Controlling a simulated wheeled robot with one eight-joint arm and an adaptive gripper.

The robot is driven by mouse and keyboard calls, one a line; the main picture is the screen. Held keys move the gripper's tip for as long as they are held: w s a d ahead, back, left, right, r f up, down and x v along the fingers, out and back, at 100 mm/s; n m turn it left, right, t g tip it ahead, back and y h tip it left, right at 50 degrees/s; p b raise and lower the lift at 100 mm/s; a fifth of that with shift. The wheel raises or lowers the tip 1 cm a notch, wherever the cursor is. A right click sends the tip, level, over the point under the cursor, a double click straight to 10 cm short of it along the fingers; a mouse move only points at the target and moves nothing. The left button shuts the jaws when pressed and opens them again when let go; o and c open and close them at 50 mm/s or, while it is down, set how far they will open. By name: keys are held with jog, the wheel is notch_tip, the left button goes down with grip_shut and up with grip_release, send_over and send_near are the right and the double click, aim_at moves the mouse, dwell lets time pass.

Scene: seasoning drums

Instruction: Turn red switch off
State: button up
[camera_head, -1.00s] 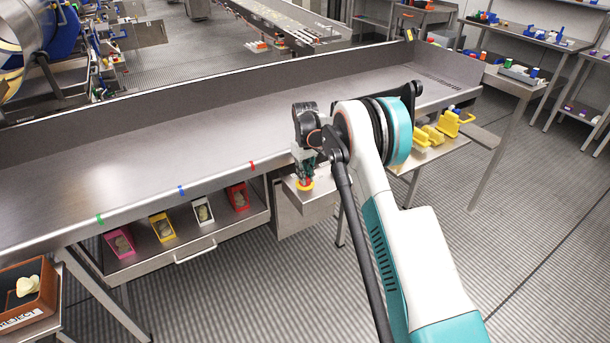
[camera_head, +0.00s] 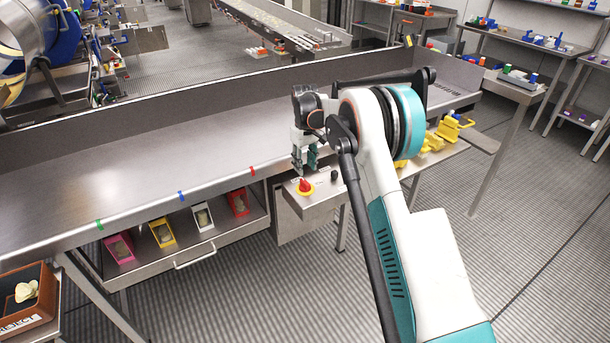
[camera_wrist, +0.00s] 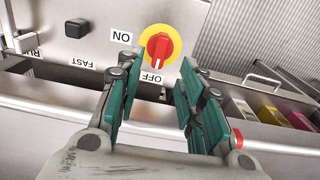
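The red switch (camera_head: 305,186) is a red knob on a round yellow plate, on the sloped top of a metal control box (camera_head: 316,203) at the table's front. In the wrist view the red switch (camera_wrist: 159,48) lies between labels reading ON and OFF, and its white mark points toward OFF. My gripper (camera_head: 306,168) is above and behind the knob, apart from it. In the wrist view my gripper (camera_wrist: 152,78) is open and empty, its green-padded fingers spread on the near side of the knob.
A black knob (camera_wrist: 75,28) sits beside the switch, near labels FAST and RUN. Pink, yellow, white and red bins (camera_head: 238,203) stand on a shelf under the table. The metal table top (camera_head: 120,170) is bare. A brown reject box (camera_head: 25,300) is at lower left.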

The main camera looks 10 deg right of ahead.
jog(key=shift+r, duration=2.3)
jog(key=s+r+m+t, duration=0.2)
jog(key=s+r+t, duration=0.2)
jog(key=s+r, duration=1.7)
jog(key=s+f+m+t, duration=0.1)
jog(key=s+f, duration=0.2)
jog(key=s, duration=1)
jog(key=s+f+t, duration=0.2)
jog(key=s+f, duration=0.1)
jog(key=s, duration=1)
jog(key=shift+s+m, duration=0.25)
jog(key=shift+m, duration=0.15)
